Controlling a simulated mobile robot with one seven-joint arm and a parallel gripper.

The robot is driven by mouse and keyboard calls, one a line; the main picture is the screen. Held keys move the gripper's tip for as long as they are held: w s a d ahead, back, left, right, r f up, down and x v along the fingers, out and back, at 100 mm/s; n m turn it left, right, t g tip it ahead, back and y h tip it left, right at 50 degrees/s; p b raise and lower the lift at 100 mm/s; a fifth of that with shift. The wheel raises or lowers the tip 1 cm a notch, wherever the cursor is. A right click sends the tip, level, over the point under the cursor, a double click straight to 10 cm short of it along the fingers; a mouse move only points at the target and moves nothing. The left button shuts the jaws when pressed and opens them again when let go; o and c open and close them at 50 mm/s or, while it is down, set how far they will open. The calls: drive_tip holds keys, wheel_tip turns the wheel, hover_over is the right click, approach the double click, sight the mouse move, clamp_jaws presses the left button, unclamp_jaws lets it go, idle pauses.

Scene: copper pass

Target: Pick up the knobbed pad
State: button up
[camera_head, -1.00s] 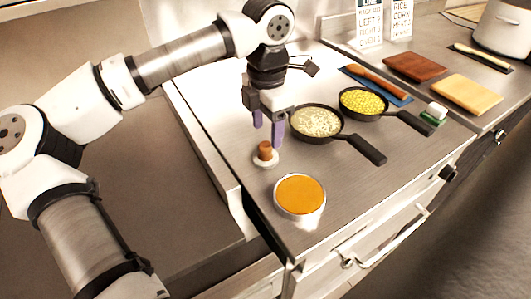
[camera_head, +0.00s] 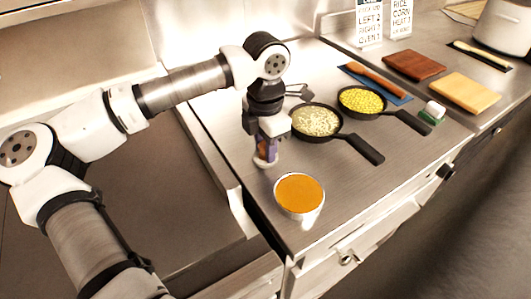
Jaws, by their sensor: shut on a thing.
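The knobbed pad (camera_head: 264,163) is a small white disc with an orange-brown knob on top. It is at the left part of the steel counter, behind the orange-filled tin. My gripper (camera_head: 266,150) is directly above it, pointing down, with its purple fingers around the knob and shut on it. The fingers hide most of the knob. The disc shows below the fingertips; I cannot tell whether it touches the counter.
A tin of orange contents (camera_head: 299,194) stands close in front. A pan of pale food (camera_head: 315,120) and a pan of corn (camera_head: 362,101) are to the right. Boards (camera_head: 466,92), a green-and-white sponge (camera_head: 433,111) and a pot (camera_head: 505,30) lie farther right.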

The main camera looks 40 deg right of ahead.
drive_tip(key=shift+r, duration=0.1)
wheel_tip(320, 180, up, 20)
drive_tip(key=shift+f+b, duration=0.1)
drive_tip(key=shift+b, duration=0.7)
drive_tip(key=o, duration=0.3)
drive_tip(key=shift+c, duration=1.2)
drive_tip(key=shift+d, duration=0.1)
